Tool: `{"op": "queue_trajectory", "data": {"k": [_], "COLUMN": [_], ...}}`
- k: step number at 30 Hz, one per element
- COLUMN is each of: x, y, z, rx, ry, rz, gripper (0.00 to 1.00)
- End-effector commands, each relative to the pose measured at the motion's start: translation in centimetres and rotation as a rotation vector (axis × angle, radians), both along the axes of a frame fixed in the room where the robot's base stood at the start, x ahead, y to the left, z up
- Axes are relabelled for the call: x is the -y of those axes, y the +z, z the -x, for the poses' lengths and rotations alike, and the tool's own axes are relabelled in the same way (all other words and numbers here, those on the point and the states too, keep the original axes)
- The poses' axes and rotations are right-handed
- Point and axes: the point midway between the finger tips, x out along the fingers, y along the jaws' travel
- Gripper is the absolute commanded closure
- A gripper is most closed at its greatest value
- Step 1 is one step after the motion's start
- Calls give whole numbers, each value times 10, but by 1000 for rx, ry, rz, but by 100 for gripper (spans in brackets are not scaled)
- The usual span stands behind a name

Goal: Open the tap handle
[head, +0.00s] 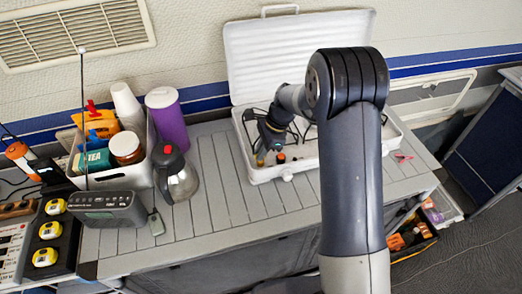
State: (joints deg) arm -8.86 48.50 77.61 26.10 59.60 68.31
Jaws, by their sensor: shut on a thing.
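A white open case (262,176), which looks like a portable camp stove, stands on the slatted counter with its lid (290,50) raised. Small knobs sit along its front left: a brownish one (260,162) and a red-orange one (281,158). My gripper (271,147) reaches down into the front left of the case, right by these knobs. It is shut on a small part there, which appears to be the tap handle. The fingertips are small and dark, so the exact grip and the handle's angle are hard to tell. My arm hides the case's middle right.
Left of the case stand a glass coffee pot (176,178), a purple container (168,118), a white bin (143,172) of jars and boxes, and a dark radio (108,212) with a tall antenna. A red item (402,156) lies at right.

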Motion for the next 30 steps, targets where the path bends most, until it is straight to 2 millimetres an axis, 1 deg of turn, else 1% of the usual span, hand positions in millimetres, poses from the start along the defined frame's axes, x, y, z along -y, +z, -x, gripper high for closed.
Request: {"op": "queue_trajectory", "data": {"k": [8,14,20,30], "x": [0,0,-1,-1], "y": [0,0,0,0], "z": [0,-1,-1,-2], "rx": [-1,-1,-1,1], "ry": [16,89,236,557], "rz": [0,1,0,0], "gripper": [100,100,100,100]}}
